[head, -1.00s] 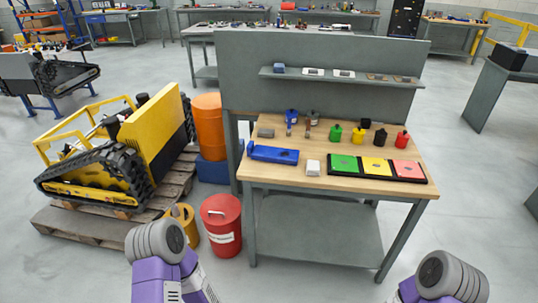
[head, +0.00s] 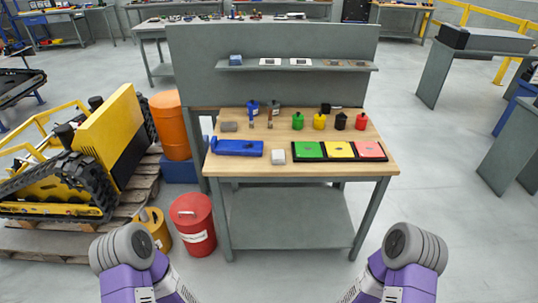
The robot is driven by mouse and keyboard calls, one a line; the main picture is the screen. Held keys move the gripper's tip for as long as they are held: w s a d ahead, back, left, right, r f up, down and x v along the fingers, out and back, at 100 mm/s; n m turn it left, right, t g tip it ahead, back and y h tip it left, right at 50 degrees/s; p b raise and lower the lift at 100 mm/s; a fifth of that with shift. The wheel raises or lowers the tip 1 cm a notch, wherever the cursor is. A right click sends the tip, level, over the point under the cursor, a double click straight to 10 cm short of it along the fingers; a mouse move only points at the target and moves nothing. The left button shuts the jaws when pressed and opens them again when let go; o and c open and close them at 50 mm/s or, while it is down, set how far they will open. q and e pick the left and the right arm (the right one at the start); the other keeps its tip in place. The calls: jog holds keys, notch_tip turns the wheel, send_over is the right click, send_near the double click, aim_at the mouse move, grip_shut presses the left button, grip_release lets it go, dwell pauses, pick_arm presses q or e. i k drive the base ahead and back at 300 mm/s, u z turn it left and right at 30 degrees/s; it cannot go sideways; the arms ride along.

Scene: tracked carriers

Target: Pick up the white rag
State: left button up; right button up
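A small white block-like thing (head: 278,157), which looks like the folded white rag, lies on the wooden top of the workbench (head: 225,177) near its front edge. It sits between a blue tray (head: 237,147) and a black tray with green, yellow and red squares (head: 292,151). Nothing covers it. Only parts of my two arms show at the bottom corners of the head view, well short of the bench. Neither gripper is in view.
Behind the rag stand several small coloured bottles, with a red one (head: 361,121) at the right. A shelf (head: 345,67) crosses the grey back panel. A red drum (head: 193,224) and a yellow tracked carrier (head: 110,127) stand left. The floor right of the bench is clear.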

aim_at(277, 156)
jog(key=k, duration=0.4)
jog(key=u, duration=1.4)
jog(key=i, duration=1)
jog(key=z, duration=0.5)
jog(key=i, duration=0.75)
jog(key=z, duration=0.85)
